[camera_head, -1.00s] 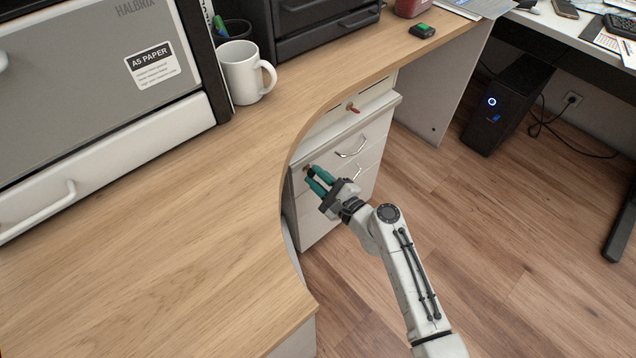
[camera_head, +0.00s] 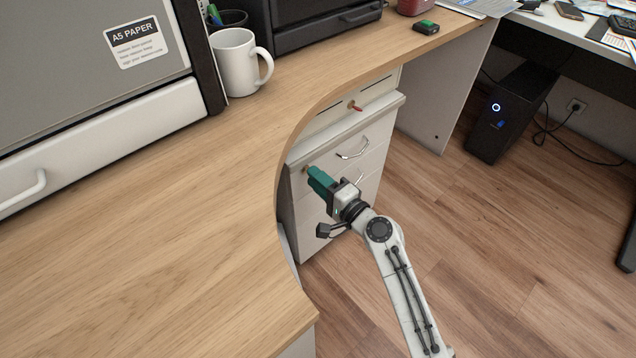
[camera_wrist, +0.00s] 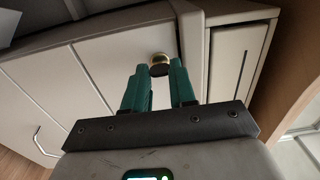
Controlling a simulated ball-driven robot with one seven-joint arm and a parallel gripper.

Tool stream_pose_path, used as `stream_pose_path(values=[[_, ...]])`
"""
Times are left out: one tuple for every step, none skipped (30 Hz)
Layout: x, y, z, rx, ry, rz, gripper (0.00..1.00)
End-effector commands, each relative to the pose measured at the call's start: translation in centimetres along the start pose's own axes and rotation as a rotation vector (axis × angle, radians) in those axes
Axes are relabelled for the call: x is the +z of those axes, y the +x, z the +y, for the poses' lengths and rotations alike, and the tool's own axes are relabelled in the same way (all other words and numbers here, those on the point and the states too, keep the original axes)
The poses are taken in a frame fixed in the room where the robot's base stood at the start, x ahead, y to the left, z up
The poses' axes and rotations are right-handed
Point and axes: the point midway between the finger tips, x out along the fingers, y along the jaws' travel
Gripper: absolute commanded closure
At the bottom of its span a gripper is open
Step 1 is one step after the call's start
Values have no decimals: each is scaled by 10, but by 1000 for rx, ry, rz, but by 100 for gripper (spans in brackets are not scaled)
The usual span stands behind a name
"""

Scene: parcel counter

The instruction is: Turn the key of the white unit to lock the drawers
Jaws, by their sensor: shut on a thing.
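The white drawer unit (camera_head: 313,238) stands under the curved wooden desk. A round brass lock (camera_wrist: 159,60) sits on its front near the top edge; a bit of brass (camera_head: 305,169) shows at my fingertips in the head view. My gripper (camera_head: 313,173), with teal fingers, is at the lock. In the wrist view my gripper (camera_wrist: 159,74) has one finger on each side of a small dark piece just below the brass, shut on it. This looks like the key, mostly hidden by the fingers, so its angle cannot be told.
A red-handled piece (camera_head: 355,107) sticks out of a brass fitting on the panel farther right. Drawer handles (camera_head: 353,150) project from the front. The desk edge (camera_head: 284,150) curves close to my gripper. A black computer (camera_head: 508,108) stands on the floor; the floor between is clear.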

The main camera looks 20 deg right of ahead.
Motion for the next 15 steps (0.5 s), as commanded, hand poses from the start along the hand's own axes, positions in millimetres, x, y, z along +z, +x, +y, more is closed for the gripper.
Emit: stream_pose_path(values=[[1, 0, 2, 2, -12, -2, 100], [1, 0, 2, 2, -18, -2, 100], [1, 0, 2, 2, -25, -2, 100], [1, 0, 2, 2, -29, -2, 100], [1, 0, 2, 2, -32, -2, 100], [1, 0, 2, 2, -35, -2, 100], [1, 0, 2, 2, -37, -2, 100], [1, 0, 2, 2, -39, -2, 100], [1, 0, 1, 3, -40, -2, 100], [1, 0, 1, 3, -40, -2, 100], [1, 0, 1, 3, -40, -2, 100], [1, 0, 1, 3, -40, -2, 100], [1, 0, 1, 3, -40, -2, 100], [1, 0, 1, 3, -40, -2, 100], [1, 0, 2, 3, -40, -2, 100]])
